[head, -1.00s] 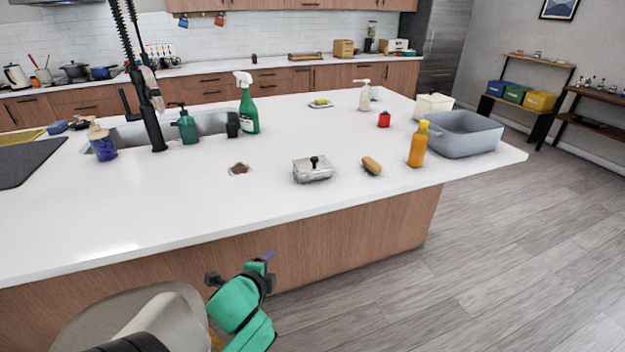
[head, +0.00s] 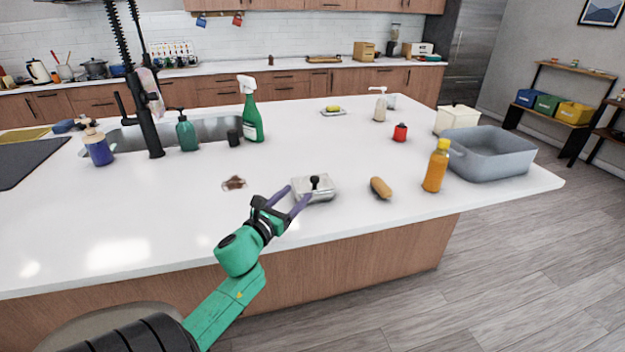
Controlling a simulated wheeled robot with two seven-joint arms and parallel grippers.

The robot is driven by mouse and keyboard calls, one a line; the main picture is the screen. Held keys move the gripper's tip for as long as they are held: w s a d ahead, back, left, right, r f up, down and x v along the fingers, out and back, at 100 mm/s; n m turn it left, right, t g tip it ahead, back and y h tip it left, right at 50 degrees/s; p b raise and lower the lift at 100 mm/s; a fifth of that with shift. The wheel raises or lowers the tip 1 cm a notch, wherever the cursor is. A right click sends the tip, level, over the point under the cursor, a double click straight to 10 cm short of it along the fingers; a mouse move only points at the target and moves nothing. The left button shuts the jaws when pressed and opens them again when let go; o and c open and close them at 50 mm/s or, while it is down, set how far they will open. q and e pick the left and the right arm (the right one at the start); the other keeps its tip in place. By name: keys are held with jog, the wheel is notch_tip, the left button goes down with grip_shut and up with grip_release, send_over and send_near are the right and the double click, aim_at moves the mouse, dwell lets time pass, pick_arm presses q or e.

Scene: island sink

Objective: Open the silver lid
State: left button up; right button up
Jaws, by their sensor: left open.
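A small silver box with a silver lid (head: 322,183) sits on the white island counter near its front edge. The lid has a black knob (head: 314,181) on top and rests closed on the box. My left gripper (head: 297,197) is open, its two purple fingers pointing toward the box at its left front side. The fingers overlap the box's left part in the head view; I cannot tell whether they touch it. Nothing is between the fingertips except the view of the box's near left corner. My right gripper is not in view.
A brown sponge-like item (head: 381,188), an orange bottle (head: 437,166) and a grey basin (head: 490,152) stand to the right of the box. A green spray bottle (head: 251,112) and the faucet (head: 147,125) stand behind left.

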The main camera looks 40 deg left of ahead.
aim_at(312, 180)
pick_arm(q)
jog(key=w, duration=0.2)
jog(key=w+a, duration=0.1)
jog(key=w, duration=0.1)
jog(key=w+f+b, duration=0.1)
jog(key=w, duration=0.1)
jog(key=shift+a+f, duration=0.1)
jog(key=shift+a, duration=0.15)
jog(key=w, duration=0.3)
jog(key=shift+w+a, duration=0.1)
jog(key=shift+a, duration=0.1)
jog(key=shift+w, duration=0.1)
jog(key=shift+r, duration=0.2)
jog(key=shift+c, duration=0.3)
jog(key=shift+f, duration=0.1)
grip_shut()
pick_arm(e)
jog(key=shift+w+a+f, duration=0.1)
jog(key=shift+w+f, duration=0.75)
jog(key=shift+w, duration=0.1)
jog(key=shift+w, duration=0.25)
